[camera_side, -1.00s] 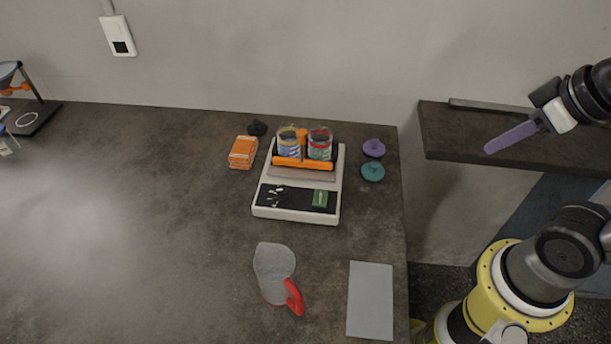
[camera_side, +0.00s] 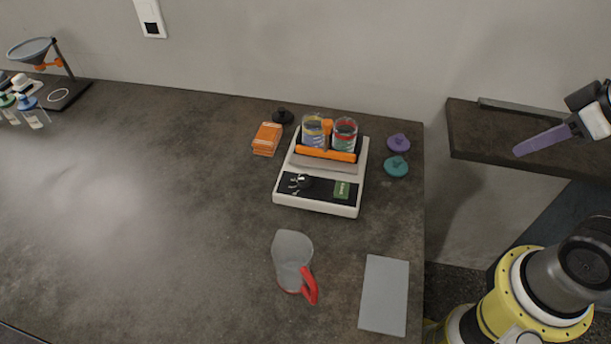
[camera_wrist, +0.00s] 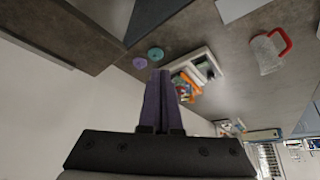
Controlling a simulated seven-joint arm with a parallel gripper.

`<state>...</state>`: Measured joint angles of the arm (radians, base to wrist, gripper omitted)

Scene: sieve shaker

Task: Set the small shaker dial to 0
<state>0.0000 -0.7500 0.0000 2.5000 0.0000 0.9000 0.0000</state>
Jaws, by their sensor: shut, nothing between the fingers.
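The small shaker (camera_side: 352,200) is a white unit on the dark table, with a black front panel. A small dark dial (camera_side: 303,181) with white marks around it sits on the left of that panel; its setting is too small to read. A green label or display (camera_side: 342,190) is on the right. Two jars (camera_side: 345,135) stand behind an orange bar on top. My gripper (camera_side: 517,151), with purple fingers, is up at the right by the shelf, far from the shaker. In the wrist view, the fingers (camera_wrist: 160,73) are together and empty; the shaker (camera_wrist: 215,59) lies beyond them.
A clear jug (camera_side: 292,262) with a red handle and a grey sheet (camera_side: 384,295) lie in front of the shaker. A dark shelf (camera_side: 480,140) juts out at right.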

